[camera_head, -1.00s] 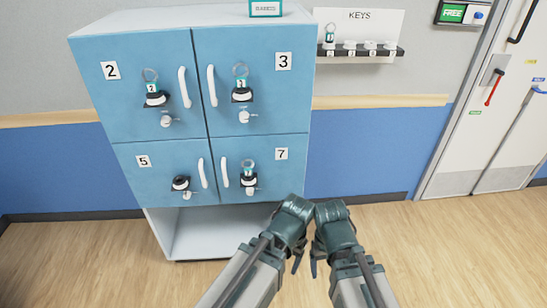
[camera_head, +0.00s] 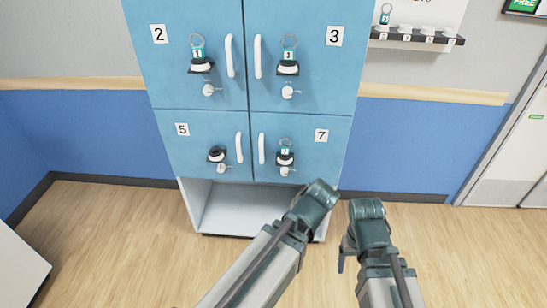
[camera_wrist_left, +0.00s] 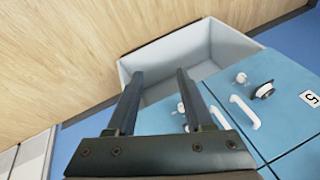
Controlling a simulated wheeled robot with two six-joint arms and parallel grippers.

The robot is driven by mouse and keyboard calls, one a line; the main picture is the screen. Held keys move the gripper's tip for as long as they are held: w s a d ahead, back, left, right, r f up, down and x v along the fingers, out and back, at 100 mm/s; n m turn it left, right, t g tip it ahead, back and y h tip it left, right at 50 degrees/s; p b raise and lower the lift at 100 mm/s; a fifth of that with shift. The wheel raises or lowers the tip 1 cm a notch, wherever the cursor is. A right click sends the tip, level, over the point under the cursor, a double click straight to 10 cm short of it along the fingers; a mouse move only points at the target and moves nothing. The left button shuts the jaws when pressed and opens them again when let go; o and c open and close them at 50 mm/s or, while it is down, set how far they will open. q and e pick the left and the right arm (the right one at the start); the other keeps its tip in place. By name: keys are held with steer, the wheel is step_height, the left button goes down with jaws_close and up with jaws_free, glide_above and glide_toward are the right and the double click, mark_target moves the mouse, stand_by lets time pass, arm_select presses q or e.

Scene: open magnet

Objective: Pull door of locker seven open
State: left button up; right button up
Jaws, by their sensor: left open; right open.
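The door of locker seven (camera_head: 325,160) is shut, at the lower right of the blue cabinet. Its white vertical handle (camera_head: 262,148) is on its left edge. A key with a teal tag (camera_head: 286,150) hangs at its black lock, above a small white knob (camera_head: 284,171). In the left wrist view my left gripper (camera_wrist_left: 160,72) is open with nothing between its fingers, in front of the cabinet's lower part. Its fingers are hidden in the head view. My right gripper (camera_head: 345,256) is lower right of the cabinet, apart from it; its fingers show only partly.
Door five (camera_wrist_left: 285,125) with its handle is beside door seven. Doors two (camera_head: 180,45) and three (camera_head: 320,70) are above, both shut. An open white compartment (camera_head: 235,207) is below. A key shelf (camera_head: 418,38) hangs at the right. The wooden floor is clear.

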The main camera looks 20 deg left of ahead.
arm_select(q)
steer(key=w+a+f+n+t+y+b, duration=0.2)
steer(key=w+a+n+t+y+b, duration=0.3)
steer(key=w+a+b, duration=0.45)
steer(key=t+b, duration=0.8)
glide_toward(261, 148)
steer(key=x, duration=1.1)
steer(key=shift+f, duration=0.15)
arm_select(e)
step_height(261, 148, down, 20)
steer(key=shift+f, duration=0.15)
arm_select(q)
steer(key=shift+s, duration=0.1)
jaws_close()
